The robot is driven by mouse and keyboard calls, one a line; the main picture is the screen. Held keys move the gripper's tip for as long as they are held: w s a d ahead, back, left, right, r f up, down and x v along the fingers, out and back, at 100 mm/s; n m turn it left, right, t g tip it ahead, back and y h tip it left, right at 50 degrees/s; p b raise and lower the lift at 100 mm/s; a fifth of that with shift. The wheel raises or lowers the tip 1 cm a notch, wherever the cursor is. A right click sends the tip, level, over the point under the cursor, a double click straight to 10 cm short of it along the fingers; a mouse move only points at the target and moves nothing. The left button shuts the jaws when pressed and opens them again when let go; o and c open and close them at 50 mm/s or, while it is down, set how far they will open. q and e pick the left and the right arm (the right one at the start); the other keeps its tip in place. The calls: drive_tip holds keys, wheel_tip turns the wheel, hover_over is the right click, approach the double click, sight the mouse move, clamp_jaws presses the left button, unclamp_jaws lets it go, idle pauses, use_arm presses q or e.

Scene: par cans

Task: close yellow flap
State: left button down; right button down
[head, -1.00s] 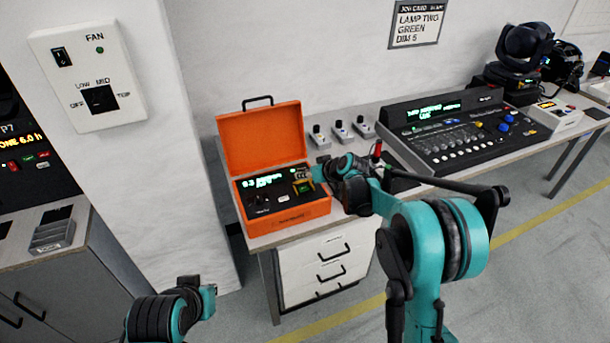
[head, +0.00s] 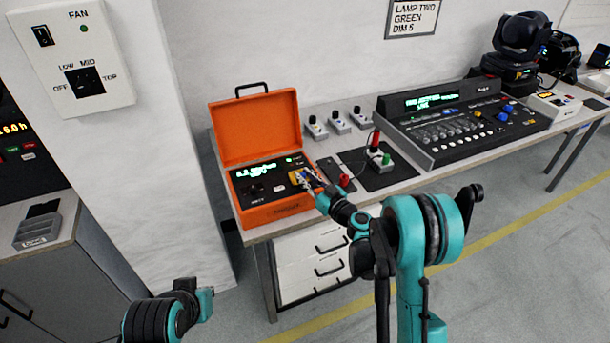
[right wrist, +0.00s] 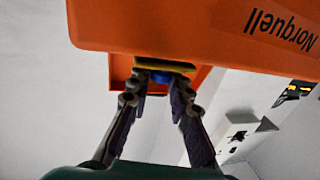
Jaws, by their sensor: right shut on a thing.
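The orange case (head: 281,214) stands on the table with its lid raised. The small yellow flap (head: 296,177) is at the right part of its dark panel, partly hidden by my fingers. My right gripper (head: 309,181) reaches in from the lower right, its fingertips at the flap. In the right wrist view, my gripper (right wrist: 158,85) has both fingers against the sides of a small piece under the case's orange wall. The yellow flap (right wrist: 165,65) shows there as a strip, with blue just below it. The flap's exact angle is unclear. My left gripper is not visible, only a part of that arm.
Several small grey switch boxes (head: 339,123) stand behind. A large mixing console (head: 458,130) fills the table to the right. The raised orange lid (head: 256,129) stands behind the panel.

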drive_tip(key=shift+f+t, duration=0.15)
drive_tip(key=shift+t, duration=0.15)
drive_tip(key=c, duration=1.4)
unclamp_jaws()
drive_tip(key=shift+o, duration=0.2)
drive_tip(key=shift+s, duration=0.1)
drive_tip(key=v, duration=0.7)
drive_tip(key=shift+d, duration=0.15)
drive_tip(key=shift+s, duration=0.1)
